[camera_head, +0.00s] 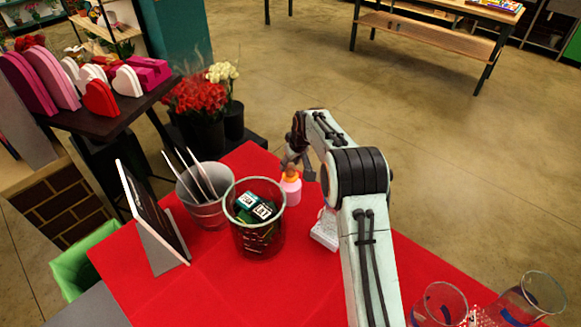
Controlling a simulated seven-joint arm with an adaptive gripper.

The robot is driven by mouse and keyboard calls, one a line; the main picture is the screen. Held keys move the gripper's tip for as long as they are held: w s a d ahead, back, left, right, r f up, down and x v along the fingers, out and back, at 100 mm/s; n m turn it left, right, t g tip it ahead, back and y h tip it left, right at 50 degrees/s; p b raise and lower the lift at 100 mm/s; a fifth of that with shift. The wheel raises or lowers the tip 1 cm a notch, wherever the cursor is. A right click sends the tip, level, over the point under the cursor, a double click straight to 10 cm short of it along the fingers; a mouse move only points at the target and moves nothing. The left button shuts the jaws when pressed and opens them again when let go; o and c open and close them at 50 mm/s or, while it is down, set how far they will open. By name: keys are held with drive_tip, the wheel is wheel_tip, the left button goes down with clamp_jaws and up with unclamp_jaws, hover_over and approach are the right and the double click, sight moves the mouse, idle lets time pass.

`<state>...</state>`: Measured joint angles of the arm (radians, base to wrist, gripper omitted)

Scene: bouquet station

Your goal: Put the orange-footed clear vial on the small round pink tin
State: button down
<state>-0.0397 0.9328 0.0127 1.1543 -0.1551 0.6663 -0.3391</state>
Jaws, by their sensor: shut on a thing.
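The orange foot of the clear vial (290,178) shows directly over the tin's top. Whether the foot rests on the tin or is just above it, I cannot tell. The vial's clear body is hard to make out against my gripper. My gripper (293,164) reaches down over the tin and is shut on the vial. The fingertips are small and partly hidden in this view.
A white object (325,230) lies partly behind my arm. Clear glasses (441,305) stand at the front right. Red table surface (220,285) is free at the front.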

drive_tip(key=shift+f, duration=0.95)
drive_tip(key=c, duration=0.7)
unclamp_jaws()
drive_tip(key=shift+f, duration=0.15)
drive_tip(key=shift+c, duration=0.2)
drive_tip(key=v, duration=1.1)
drive_tip(key=s+d+r+m+g, duration=0.1)
drive_tip(key=s+r, duration=0.3)
drive_tip(key=s, duration=0.5)
drive_tip(key=s+d+r+m+g, duration=0.1)
drive_tip(key=s+r, duration=0.2)
drive_tip(key=s, duration=0.5)
drive_tip(key=s+f+m+g+h, duration=0.1)
drive_tip(key=s+f+m+g, duration=0.1)
drive_tip(key=s, duration=2.1)
drive_tip(key=shift+s+d+f+m, duration=0.3)
drive_tip(key=shift+d+f, duration=0.1)
drive_tip(key=shift+f, duration=0.1)
